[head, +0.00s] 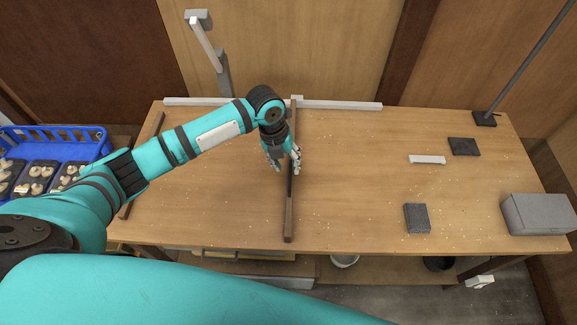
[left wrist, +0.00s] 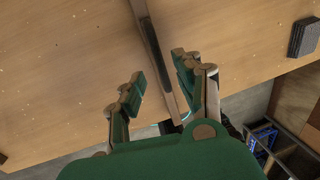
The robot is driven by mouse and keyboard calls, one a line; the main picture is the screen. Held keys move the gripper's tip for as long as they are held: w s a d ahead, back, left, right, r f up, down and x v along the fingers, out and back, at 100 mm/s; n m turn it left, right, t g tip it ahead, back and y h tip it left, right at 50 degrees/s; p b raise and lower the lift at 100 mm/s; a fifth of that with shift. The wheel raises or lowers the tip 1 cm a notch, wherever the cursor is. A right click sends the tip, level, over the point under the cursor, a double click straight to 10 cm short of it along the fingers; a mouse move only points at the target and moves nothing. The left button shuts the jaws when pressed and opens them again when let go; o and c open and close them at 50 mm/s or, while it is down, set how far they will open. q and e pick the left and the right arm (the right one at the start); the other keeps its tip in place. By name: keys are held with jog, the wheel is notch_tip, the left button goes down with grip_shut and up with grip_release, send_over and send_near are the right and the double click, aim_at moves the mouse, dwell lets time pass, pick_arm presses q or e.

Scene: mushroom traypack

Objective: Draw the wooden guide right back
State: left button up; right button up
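The wooden guide (head: 289,215) is a long, narrow dark-brown bar lying front to back across the middle of the table. Its far end meets a white rail at the back. My left gripper (head: 285,163) is over its middle, pointing down. In the left wrist view the guide (left wrist: 155,50) runs between the two spread fingers of the left gripper (left wrist: 158,78), closer to the right-hand finger. A gap shows on the left-hand side; I cannot tell whether the right-hand finger touches. My right gripper is not in view.
The white rail (head: 340,104) runs along the table's back. Another dark wooden bar (head: 155,130) lies at the left edge, beside a blue crate (head: 60,133) of mushroom trays. A dark block (head: 416,218), white strip (head: 427,159) and grey box (head: 540,214) are at right. The table between is mostly clear.

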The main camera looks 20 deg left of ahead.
aim_at(290, 172)
pick_arm(q)
jog(key=shift+w+d+f, duration=0.1)
jog(key=shift+d+f, duration=0.05)
jog(key=shift+f, duration=0.7)
jog(key=shift+d+f, duration=0.15)
jog(key=shift+f, duration=0.65)
grip_shut()
